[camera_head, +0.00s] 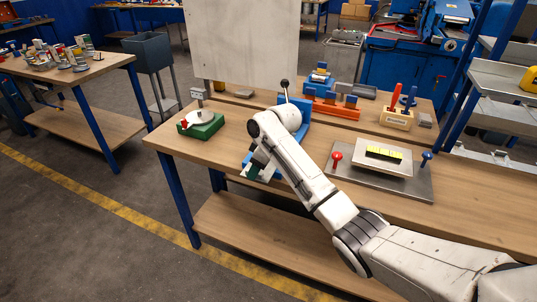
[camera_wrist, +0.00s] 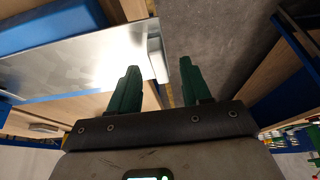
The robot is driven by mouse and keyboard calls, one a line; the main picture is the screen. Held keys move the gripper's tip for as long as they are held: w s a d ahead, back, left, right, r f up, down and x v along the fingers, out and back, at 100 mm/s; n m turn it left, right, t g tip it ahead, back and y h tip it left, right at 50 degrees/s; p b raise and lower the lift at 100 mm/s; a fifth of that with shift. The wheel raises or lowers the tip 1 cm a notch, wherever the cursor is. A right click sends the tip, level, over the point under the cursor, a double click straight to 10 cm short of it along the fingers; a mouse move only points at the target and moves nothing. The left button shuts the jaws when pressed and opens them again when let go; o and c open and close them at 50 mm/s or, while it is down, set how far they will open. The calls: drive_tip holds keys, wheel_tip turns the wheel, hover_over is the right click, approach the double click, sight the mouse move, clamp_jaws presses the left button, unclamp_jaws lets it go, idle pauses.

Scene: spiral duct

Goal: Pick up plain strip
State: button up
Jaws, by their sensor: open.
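A flat shiny metal sheet, which looks like the plain strip (camera_wrist: 85,65), spans the left of the wrist view. Its right end has a pale upright edge. My gripper (camera_wrist: 158,66) has two green fingers spread apart, with nothing clamped between them. The left finger overlaps the sheet in the picture; the right finger is over the floor. The sheet's end shows between the fingertips; I cannot tell how far below them it is. In the head view my gripper (camera_head: 254,174) points down at the workbench's front edge, beside a blue fixture (camera_head: 303,112). My arm hides much of that area.
The wooden workbench (camera_head: 172,141) carries a green block (camera_head: 202,125) with a red part at left. A grey plate (camera_head: 345,172) with red and blue knobs lies right of my arm. A pale upright panel (camera_head: 245,45) stands behind. Open floor lies left of the bench.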

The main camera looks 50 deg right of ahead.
drive_tip(key=shift+w+f, duration=0.25)
drive_tip(key=shift+f, duration=0.3)
drive_tip(key=shift+c, duration=0.5)
clamp_jaws()
